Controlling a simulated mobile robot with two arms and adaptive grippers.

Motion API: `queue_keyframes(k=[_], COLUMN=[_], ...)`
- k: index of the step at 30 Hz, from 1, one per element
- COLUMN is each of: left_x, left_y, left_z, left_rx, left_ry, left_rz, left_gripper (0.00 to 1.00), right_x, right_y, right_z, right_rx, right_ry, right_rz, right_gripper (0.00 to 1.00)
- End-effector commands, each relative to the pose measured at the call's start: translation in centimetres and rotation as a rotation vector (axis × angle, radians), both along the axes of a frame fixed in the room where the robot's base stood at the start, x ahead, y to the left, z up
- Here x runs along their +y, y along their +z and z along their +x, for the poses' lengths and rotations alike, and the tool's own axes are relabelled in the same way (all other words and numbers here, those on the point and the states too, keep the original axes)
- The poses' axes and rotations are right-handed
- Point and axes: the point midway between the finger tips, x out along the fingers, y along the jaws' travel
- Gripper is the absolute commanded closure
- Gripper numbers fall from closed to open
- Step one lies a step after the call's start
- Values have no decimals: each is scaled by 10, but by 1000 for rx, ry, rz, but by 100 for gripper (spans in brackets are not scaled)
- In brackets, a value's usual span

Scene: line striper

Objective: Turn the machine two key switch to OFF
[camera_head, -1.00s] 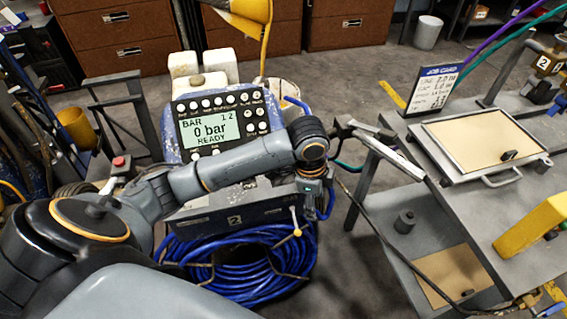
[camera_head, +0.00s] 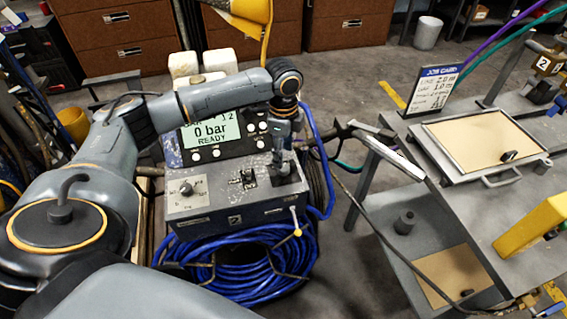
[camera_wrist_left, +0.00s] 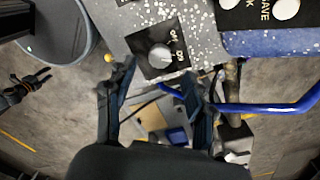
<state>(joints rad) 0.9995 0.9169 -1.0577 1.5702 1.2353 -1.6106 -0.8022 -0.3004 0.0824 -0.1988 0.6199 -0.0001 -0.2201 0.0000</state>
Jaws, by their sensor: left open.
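Machine two (camera_head: 230,205), a grey speckled box marked 2, stands in the middle of the head view. Its display (camera_head: 212,132) reads 0 bar READY. The key switch (camera_wrist_left: 158,55) shows in the left wrist view as a round silver piece on a black plate with OFF and ON lettering. Which mark it points at is too small to tell. My left gripper (camera_head: 284,165) hangs over the right end of the panel and hides the switch there. In the left wrist view its two open fingers (camera_wrist_left: 160,78) are either side of and below the switch, with nothing between them.
A dial (camera_head: 186,188) and a black-plated control (camera_head: 246,178) sit left of my gripper on the panel. A coiled blue hose (camera_head: 240,262) lies in front. A grey cart (camera_head: 420,215) with a framed board (camera_head: 487,135) stands at the right.

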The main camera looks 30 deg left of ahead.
Motion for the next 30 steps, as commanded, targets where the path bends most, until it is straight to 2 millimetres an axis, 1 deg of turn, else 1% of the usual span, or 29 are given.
queue_keyframes(k=[1,3,6,9,14,20,21,22,28,29,30], left_x=[0,0,-1,-1,-1,-1,-1,-1,-1,-1,-1], left_y=[-11,-23,-38,-47,-53,-53,-53,-53,-53,-53,-53], left_z=[-1,-1,0,0,0,0,0,0,0,0,0], left_rx=[3,3,2,1,-1,-1,-1,-1,-1,-1,0], left_ry=[0,0,-1,-1,-2,-2,-1,-1,-1,-1,-1], left_rz=[0,0,0,1,0,0,0,0,0,0,0], left_gripper=[46,46,46,46,46,46,48,54,95,100,100], right_x=[0,0,0,0,1,2,3,3,4,4,4], right_y=[0,0,1,1,1,1,1,1,1,1,1], right_z=[0,0,0,0,0,0,0,0,0,0,0], right_rx=[0,0,0,0,0,-1,0,0,0,0,0], right_ry=[0,0,0,0,0,0,0,-1,-1,-1,-1], right_rz=[0,0,0,0,1,2,3,3,5,5,5], right_gripper=[60,60,60,60,60,60,60,60,60,60,60])
